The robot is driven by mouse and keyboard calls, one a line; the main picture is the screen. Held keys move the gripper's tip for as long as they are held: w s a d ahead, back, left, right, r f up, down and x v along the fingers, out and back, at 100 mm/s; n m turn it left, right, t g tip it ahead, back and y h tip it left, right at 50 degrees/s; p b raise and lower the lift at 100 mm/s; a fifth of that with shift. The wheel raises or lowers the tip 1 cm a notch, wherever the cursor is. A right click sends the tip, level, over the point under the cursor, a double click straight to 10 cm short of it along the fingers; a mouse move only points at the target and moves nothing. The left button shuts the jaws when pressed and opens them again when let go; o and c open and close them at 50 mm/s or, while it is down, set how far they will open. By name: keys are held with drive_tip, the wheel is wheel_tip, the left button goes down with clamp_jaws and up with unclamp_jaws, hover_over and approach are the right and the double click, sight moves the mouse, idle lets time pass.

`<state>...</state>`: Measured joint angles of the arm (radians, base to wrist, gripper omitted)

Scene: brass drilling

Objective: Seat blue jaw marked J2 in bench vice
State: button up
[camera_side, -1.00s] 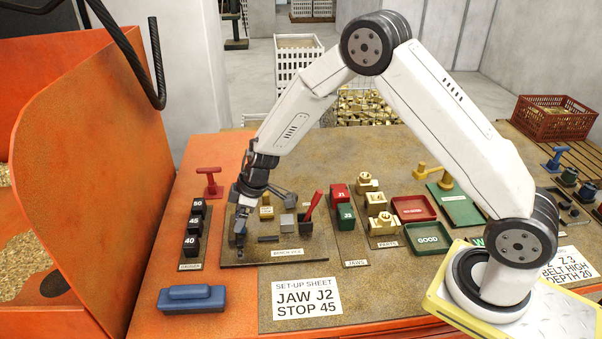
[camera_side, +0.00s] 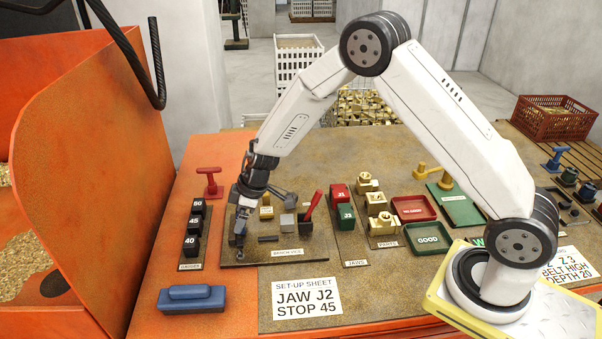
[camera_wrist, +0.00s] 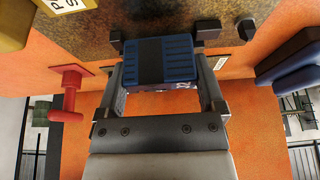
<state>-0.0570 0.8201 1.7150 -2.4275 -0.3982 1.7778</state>
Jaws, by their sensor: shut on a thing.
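My gripper (camera_side: 240,241) is low over the left end of the bench vice plate (camera_side: 300,256) in the side view. In the wrist view its two fingers are shut on the sides of a ribbed blue jaw (camera_wrist: 178,58) with a dark band down its middle. A white mark shows on the jaw's near edge, partly hidden. Dark blocks (camera_wrist: 207,30) stand just beyond the jaw's far corners; I cannot tell whether it touches them or is seated. In the side view the blue jaw cannot be made out at the gripper.
The jaw rack holds a red jaw (camera_side: 339,193) and a green jaw (camera_side: 346,216). The vice's red lever (camera_side: 312,205) stands right of my gripper. The black 40, 45 and 50 gauges (camera_side: 193,222) stand close at left. A blue-handled block (camera_side: 192,298) lies in front.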

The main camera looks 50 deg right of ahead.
drive_tip(key=shift+f, duration=0.7)
idle(0.8)
drive_tip(key=o, duration=1.1)
drive_tip(key=shift+r, duration=0.2)
drive_tip(key=shift+r, duration=3.3)
